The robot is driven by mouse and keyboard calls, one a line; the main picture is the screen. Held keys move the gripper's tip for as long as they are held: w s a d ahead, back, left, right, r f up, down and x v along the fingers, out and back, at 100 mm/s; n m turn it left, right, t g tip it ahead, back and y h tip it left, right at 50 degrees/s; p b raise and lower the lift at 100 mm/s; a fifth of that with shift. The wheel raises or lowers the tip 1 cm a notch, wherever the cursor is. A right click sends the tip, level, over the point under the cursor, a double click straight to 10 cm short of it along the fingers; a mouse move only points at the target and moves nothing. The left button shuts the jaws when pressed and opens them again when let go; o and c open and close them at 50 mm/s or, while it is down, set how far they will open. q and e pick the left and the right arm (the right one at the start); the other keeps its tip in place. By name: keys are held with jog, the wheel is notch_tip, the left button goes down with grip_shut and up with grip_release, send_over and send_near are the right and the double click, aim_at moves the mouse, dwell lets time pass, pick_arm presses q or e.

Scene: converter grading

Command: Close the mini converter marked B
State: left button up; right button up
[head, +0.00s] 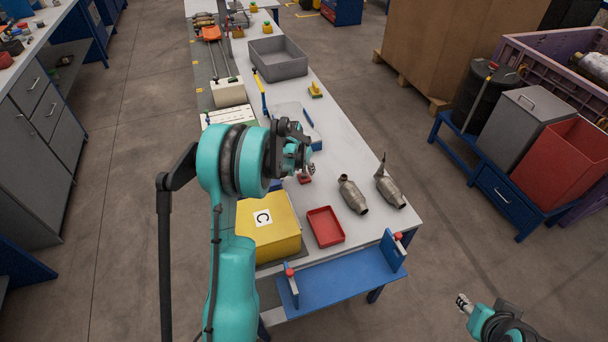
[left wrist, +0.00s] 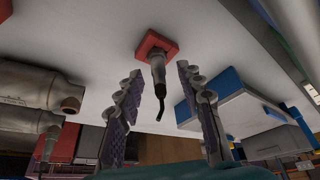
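Two grey metal converters, the left one (head: 352,195) and the right one (head: 390,187), lie on the right part of the bench; no letter B is readable on either. They also show at the left edge of the left wrist view (left wrist: 28,87). My left gripper (head: 306,166) is over the bench, left of the converters. In the left wrist view its fingers (left wrist: 160,72) are spread with a gap between them. A dark sensor-like piece with a lead (left wrist: 158,75) on a small red base (left wrist: 150,42) shows in line with that gap. My right gripper (head: 463,304) is off the bench, low right; its finger opening is unclear.
A yellow box marked C (head: 268,226), a red tray (head: 325,227) and a blue stand (head: 338,281) fill the bench's near end. A grey bin (head: 278,58) stands farther back. A red bin (head: 568,158) sits on a blue cart at right. Floor between is clear.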

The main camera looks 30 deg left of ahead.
aim_at(307, 175)
pick_arm(q)
grip_shut()
jog(key=shift+r, duration=0.55)
jog(key=r, duration=0.1)
jog(key=r+p, duration=0.1)
jog(key=d+r+p, duration=0.1)
jog(key=r, duration=0.1)
jog(key=shift+w, duration=0.3)
jog(key=w+d+r+p, duration=0.2)
jog(key=w+d+r, duration=0.4)
jog(key=d, duration=0.2)
jog(key=shift+d+p, duration=0.3)
jog(key=shift+p, duration=0.1)
